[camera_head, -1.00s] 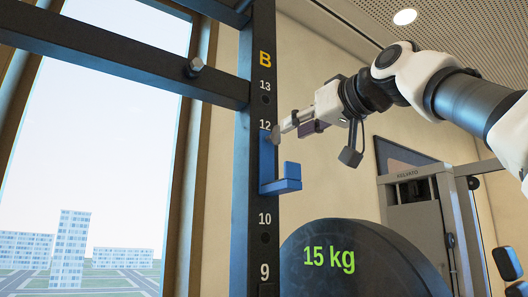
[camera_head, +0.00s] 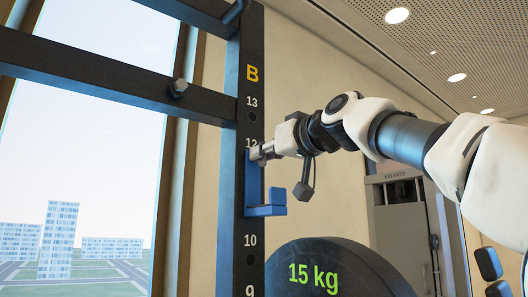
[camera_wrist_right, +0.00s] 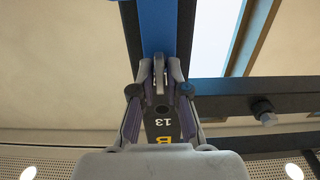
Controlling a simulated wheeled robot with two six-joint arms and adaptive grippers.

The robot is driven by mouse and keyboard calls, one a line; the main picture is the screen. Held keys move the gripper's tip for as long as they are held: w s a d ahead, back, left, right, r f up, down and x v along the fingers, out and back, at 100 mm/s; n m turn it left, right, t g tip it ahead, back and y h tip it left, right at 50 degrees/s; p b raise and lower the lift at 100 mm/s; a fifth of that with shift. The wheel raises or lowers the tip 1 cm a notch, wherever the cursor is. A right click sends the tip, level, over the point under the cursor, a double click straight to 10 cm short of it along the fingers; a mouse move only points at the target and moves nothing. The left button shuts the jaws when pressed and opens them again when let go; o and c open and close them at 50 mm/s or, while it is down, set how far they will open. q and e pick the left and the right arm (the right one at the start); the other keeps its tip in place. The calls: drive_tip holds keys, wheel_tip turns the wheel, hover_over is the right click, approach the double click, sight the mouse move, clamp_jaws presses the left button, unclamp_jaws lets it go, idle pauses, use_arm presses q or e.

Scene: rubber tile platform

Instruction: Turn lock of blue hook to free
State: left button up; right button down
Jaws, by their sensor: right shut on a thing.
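The blue hook (camera_head: 265,210) is mounted on the dark upright between the numbers 12 and 10. Its blue back plate runs up the post, and its arm sticks out to the right. The small grey lock (camera_wrist_right: 159,72) is at the hook's upper end, in front of the blue plate in the wrist view. My right gripper (camera_head: 264,152) reaches in from the right at the level of the 12. Its fingertips (camera_wrist_right: 160,82) are on both sides of the lock and shut on it. In the head view the fingers mostly hide the lock. My left gripper is not in view.
The dark upright (camera_head: 253,103) carries numbers and a yellow B. A crossbar (camera_head: 110,75) with a bolt joins it from the left. A round 15 kg weight plate (camera_head: 340,275) stands below right. Open air lies right of the post.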

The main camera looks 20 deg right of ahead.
drive_tip(key=shift+n, duration=0.3)
drive_tip(key=n+b, duration=0.1)
drive_tip(key=n, duration=0.2)
drive_tip(key=shift+a, duration=0.1)
drive_tip(key=n+b, duration=0.1)
drive_tip(key=n, duration=0.4)
drive_tip(key=shift+s+a+r+n+b, duration=0.1)
drive_tip(key=shift+n+b, duration=0.25)
drive_tip(key=shift+n, duration=1.95)
drive_tip(key=shift+s+n+b, duration=0.1)
drive_tip(key=shift+n+b, duration=0.2)
drive_tip(key=shift+n, duration=2)
drive_tip(key=c, duration=1.3)
unclamp_jaws()
drive_tip(key=shift+w, duration=0.15)
drive_tip(key=shift+w+f, duration=0.25)
